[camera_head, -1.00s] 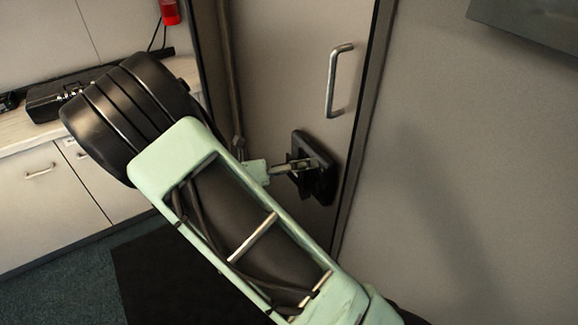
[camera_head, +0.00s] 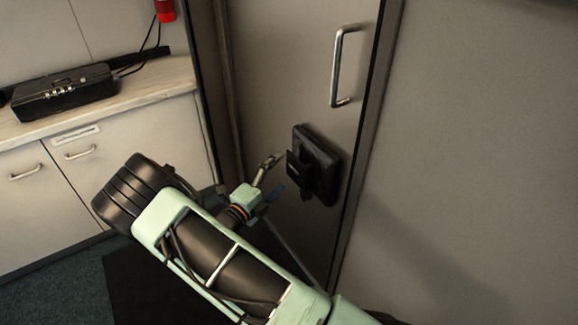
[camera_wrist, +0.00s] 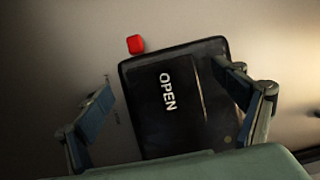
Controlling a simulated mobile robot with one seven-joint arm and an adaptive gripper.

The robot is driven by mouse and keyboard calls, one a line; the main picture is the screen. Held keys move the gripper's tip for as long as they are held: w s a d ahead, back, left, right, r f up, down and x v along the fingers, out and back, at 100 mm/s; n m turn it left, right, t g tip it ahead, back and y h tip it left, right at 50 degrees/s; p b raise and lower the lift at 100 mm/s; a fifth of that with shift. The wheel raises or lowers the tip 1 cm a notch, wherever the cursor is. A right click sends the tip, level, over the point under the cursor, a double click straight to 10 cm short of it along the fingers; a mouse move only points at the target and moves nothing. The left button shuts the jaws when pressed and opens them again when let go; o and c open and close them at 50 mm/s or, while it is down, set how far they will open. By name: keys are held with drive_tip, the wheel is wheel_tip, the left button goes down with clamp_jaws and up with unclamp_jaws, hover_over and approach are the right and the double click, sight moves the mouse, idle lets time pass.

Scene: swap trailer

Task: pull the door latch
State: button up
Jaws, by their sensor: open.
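The black door latch (camera_head: 318,165) is a square unit on the grey door (camera_head: 285,75), below the metal handle. In the wrist view the latch (camera_wrist: 160,125) fills the middle, tilted, with white "OPEN" lettering. My gripper (camera_head: 276,174) is open and empty, just left of the latch in the head view. In the wrist view my gripper (camera_wrist: 168,95) has one finger left of the latch over the bare door and the other overlapping its right side. Contact with the latch cannot be told. The latch's lower edge is hidden by my gripper's body.
A metal pull handle (camera_head: 341,66) is above the latch. A small red square (camera_wrist: 135,44) is beside the latch. At left a cabinet counter (camera_head: 120,105) holds a black case (camera_head: 64,94). A plain wall (camera_head: 480,170) stands right of the door frame.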

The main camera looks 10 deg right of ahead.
sight(288, 164)
drive_tip(key=b+x, duration=0.1)
drive_tip(key=x, duration=0.4)
drive_tip(key=shift+w+d, duration=0.15)
drive_tip(key=shift+r, duration=0.1)
drive_tip(key=c, duration=1.7)
